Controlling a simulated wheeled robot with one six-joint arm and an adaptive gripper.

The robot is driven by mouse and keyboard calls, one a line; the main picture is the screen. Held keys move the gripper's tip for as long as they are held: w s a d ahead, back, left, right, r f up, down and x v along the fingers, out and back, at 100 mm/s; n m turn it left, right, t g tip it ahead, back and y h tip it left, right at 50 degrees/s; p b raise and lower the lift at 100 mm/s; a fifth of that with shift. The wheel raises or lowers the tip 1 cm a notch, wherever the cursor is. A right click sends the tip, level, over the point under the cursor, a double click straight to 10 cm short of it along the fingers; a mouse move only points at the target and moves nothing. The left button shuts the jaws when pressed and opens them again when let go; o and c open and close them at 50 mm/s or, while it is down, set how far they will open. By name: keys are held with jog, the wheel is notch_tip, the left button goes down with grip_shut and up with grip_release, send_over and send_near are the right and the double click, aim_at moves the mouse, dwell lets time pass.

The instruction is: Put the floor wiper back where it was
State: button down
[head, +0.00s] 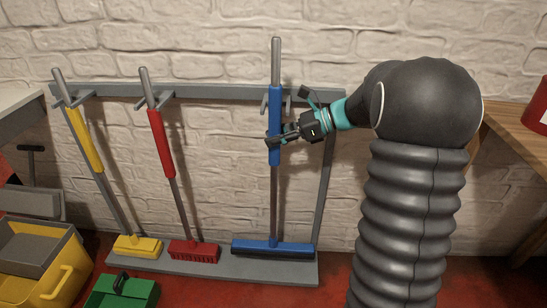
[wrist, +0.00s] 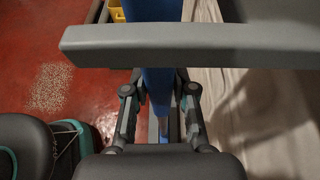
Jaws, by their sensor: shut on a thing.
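The floor wiper has a blue grip (head: 275,110), a grey pole and a wide blue head (head: 273,246). It stands nearly upright at the right part of the grey wall rack (head: 215,92), its head at the rack's bottom shelf. Whether the head rests on the shelf I cannot tell. Its grip passes by the prongs of the rack's right holder (head: 289,104). My gripper (head: 273,142) is shut on the blue grip, below the holder. In the wrist view the blue pole (wrist: 158,88) runs between my fingers (wrist: 160,108), and a grey bar (wrist: 200,46) crosses in front of it.
A yellow broom (head: 85,140) and a red brush (head: 161,143) hang on the rack to the left. A yellow bucket (head: 68,270) and a green box (head: 122,292) stand front left. A wooden table (head: 508,125) with a red container (head: 538,108) is at right. Pale specks (wrist: 48,88) lie on the floor.

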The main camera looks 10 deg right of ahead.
aim_at(275, 157)
jog(key=shift+f+b, duration=0.75)
jog(key=shift+f, duration=2.5)
jog(key=shift+w, duration=0.15)
jog(key=shift+f, duration=0.2)
jog(key=c, duration=0.9)
grip_release()
jog(key=shift+f, duration=0.1)
jog(key=shift+c, duration=0.2)
